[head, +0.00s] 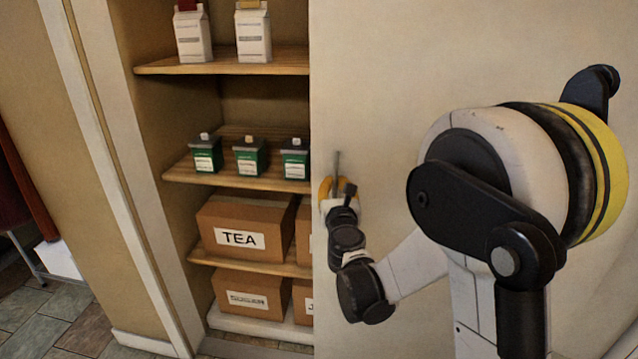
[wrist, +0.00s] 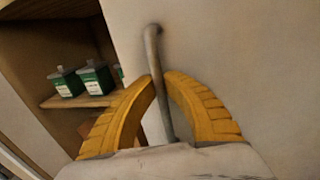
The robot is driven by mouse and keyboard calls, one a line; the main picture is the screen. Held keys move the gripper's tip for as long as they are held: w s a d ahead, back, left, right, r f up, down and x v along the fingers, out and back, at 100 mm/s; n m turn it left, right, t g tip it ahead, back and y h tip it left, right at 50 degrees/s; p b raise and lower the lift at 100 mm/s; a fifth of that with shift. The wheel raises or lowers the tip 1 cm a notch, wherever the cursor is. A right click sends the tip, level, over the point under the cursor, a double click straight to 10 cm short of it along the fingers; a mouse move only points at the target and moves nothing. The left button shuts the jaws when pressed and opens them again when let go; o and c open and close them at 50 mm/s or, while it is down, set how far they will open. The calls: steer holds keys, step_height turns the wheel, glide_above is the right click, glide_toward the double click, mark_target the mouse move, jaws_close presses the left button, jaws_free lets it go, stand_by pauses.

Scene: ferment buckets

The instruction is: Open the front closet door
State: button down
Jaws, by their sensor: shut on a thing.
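The closet door (head: 400,60) is a plain beige panel that covers the right side of the closet, and its left edge borders the open shelves. Its handle (head: 337,165) is a thin grey vertical bar near that edge. In the wrist view the handle (wrist: 153,60) runs down between the two yellow fingers of my gripper (wrist: 160,88). My gripper is shut on the handle, with a finger on each side. In the head view my gripper (head: 338,188) is at the handle, partly hidden by my own wrist.
The closet's left part stands open, with wooden shelves (head: 240,182) holding white cartons (head: 253,35), small green boxes (head: 250,157) and cardboard boxes, one marked TEA (head: 240,225). A white frame post (head: 120,170) stands at left. The tiled floor (head: 50,320) is clear at lower left.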

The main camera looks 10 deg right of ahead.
steer(key=shift+s+d, duration=0.2)
steer(key=shift+d, duration=0.2)
steer(key=c, duration=1.5)
jaws_free()
steer(key=shift+o, duration=0.2)
steer(key=s+a, duration=0.1)
steer(key=s, duration=1.1)
steer(key=shift+a, duration=0.4)
